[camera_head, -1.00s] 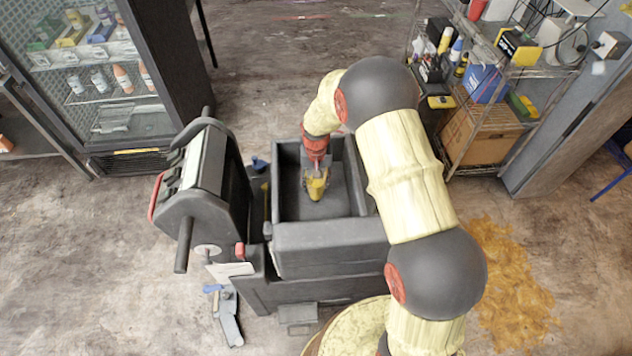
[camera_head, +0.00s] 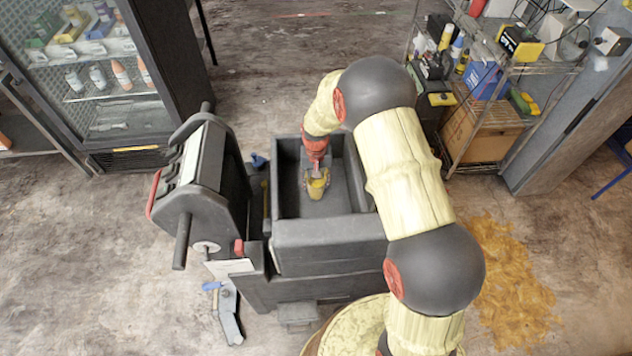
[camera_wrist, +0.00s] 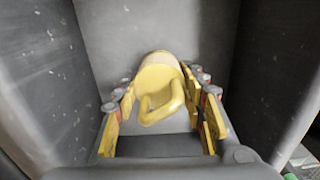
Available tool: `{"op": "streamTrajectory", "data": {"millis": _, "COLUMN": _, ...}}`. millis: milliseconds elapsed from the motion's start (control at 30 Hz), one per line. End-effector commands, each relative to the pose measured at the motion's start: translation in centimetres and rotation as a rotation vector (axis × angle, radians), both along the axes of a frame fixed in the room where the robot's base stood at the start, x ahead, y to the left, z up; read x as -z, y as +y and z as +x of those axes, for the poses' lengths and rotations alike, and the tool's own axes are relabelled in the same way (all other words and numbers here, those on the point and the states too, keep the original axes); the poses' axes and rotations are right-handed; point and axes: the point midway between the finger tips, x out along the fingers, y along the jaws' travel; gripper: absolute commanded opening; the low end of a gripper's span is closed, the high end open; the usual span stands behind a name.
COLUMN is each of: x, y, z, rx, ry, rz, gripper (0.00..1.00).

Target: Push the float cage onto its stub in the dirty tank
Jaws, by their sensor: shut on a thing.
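The float cage (camera_wrist: 158,82) is a yellow, rounded piece with a loop handle, between my gripper's fingers in the wrist view. It also shows in the head view (camera_head: 317,188) as a small yellow shape below my wrist. My gripper (camera_wrist: 165,120) is shut on it, with yellow finger pads on both sides. It points down inside the dirty tank (camera_head: 330,236), an open dark grey box. The stub is not visible. I cannot tell whether the cage touches the tank floor.
Grey tank walls (camera_wrist: 45,80) stand close on both sides of my gripper. A dark machine with a roller (camera_head: 195,190) stands left of the tank. A glass-door cabinet (camera_head: 110,90) is at the back left, a loaded wire shelf (camera_head: 490,110) at the right.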

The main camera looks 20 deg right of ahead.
Motion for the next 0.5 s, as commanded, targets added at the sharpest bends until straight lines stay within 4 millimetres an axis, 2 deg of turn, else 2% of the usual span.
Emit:
{"op": "streamTrajectory", "data": {"millis": 200, "x": 0.56, "y": 0.00, "z": 0.02, "rx": 0.000, "ry": 0.000, "rz": 0.000, "gripper": 0.16}}
{"op": "streamTrajectory", "data": {"millis": 233, "x": 0.52, "y": 0.00, "z": 0.03, "rx": 0.000, "ry": 0.000, "rz": 0.000, "gripper": 0.42}}
{"op": "streamTrajectory", "data": {"millis": 500, "x": 0.48, "y": 0.00, "z": 0.01, "rx": 0.000, "ry": 0.000, "rz": 0.000, "gripper": 0.57}}
